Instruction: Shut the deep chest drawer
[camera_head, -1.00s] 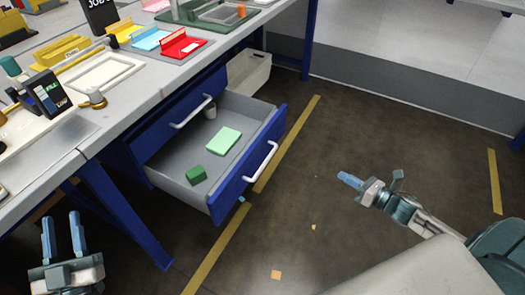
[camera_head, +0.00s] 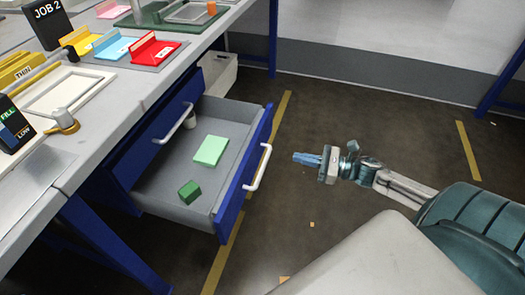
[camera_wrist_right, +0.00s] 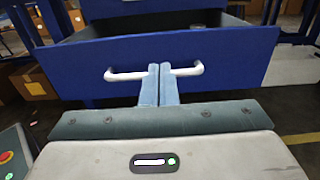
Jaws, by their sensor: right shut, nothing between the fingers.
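The deep chest drawer (camera_head: 240,185) is blue with a grey inside and stands pulled out from under the workbench in the head view. Its white handle (camera_head: 260,168) is on the front face. A light green pad (camera_head: 211,150), a dark green block (camera_head: 189,191) and a small pale cup (camera_head: 189,121) are in it. My right gripper (camera_head: 298,158) is shut and empty, to the right of the handle and apart from it. In the right wrist view the shut fingers (camera_wrist_right: 159,85) line up with the middle of the handle (camera_wrist_right: 187,71) on the blue drawer front (camera_wrist_right: 230,50). My left gripper is out of view.
A closed blue drawer with its own handle (camera_head: 174,124) is above. The workbench (camera_head: 110,120) carries trays and coloured holders. A white bin (camera_head: 219,76) stands behind the drawer. Small orange scraps (camera_head: 311,224) lie on the floor, which is otherwise open around my right gripper.

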